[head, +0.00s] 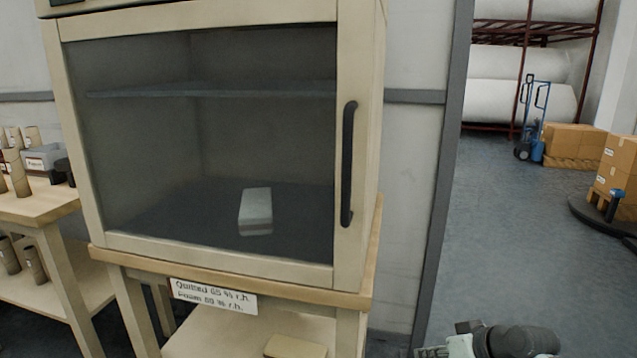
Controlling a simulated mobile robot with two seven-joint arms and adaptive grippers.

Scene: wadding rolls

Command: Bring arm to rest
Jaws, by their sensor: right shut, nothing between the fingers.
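My right gripper (447,348) shows at the bottom edge, right of the middle, with part of my dark arm beside it. It is shut and holds nothing. It is cut off by the frame edge and is in front of the grey floor, right of the cabinet (210,262). My left gripper is not in view. The cabinet has a pale wooden frame, a closed glass door and a black vertical handle (348,165). A small pale block (256,207) lies inside on the cabinet floor.
A wooden table (40,205) with several small rolls stands at the left. A label (213,296) hangs under the cabinet. A doorway at the right opens on clear grey floor (520,250), with a blue hand truck (537,120), cardboard boxes (575,140) and racked white rolls (520,68) behind.

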